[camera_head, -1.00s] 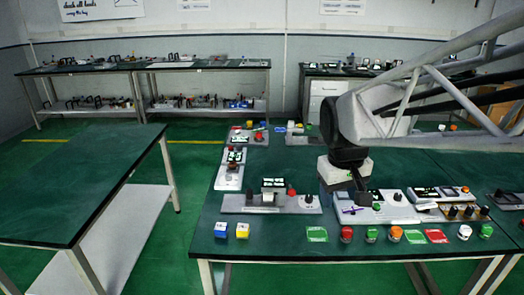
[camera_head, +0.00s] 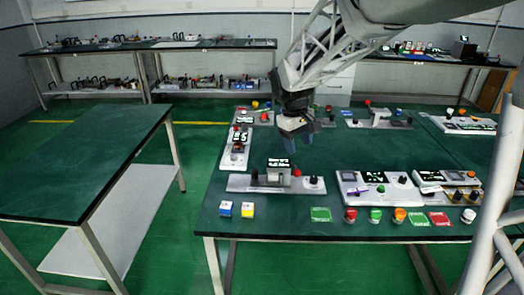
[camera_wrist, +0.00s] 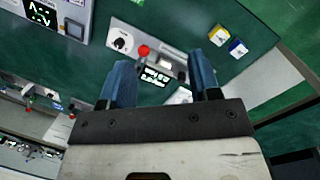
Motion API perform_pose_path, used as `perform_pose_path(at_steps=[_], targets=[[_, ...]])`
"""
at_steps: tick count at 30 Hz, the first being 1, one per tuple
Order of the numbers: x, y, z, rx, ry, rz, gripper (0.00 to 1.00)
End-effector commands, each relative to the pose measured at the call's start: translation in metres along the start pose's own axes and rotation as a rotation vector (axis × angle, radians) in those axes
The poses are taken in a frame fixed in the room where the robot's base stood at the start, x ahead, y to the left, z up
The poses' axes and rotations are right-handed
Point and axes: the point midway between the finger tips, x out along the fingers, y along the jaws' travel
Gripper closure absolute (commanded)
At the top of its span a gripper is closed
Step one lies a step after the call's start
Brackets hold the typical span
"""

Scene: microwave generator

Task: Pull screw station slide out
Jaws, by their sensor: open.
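A long grey station (camera_head: 240,184) lies near the front left of the table, with a dark display (camera_head: 279,163), a pale block, a red button (camera_head: 297,172) and a black knob (camera_head: 313,180). No label marks it as the screw station, and I cannot tell which part is the slide. My gripper (camera_head: 305,137) is above the table, behind this station in the head view. In the wrist view, the blue fingers of my gripper (camera_wrist: 162,70) are apart with nothing held between them. The station's red button (camera_wrist: 143,50) and knob (camera_wrist: 121,42) show beyond the fingers.
A wider panel (camera_head: 376,187) with displays and knobs stands to the right. Several coloured buttons, a blue cube (camera_head: 225,209) and a yellow cube (camera_head: 247,210) line the front. Another station (camera_head: 235,148) lies at the left edge. The table's middle is fairly clear.

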Motion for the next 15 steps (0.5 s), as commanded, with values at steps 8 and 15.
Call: perform_pose_path(at_steps=[8,15], targets=[[0.024,0.003,-0.066,-0.106,-0.051,0.006,0.43],[0.049,0.001,-0.121,-0.198,-0.093,0.011,0.43]])
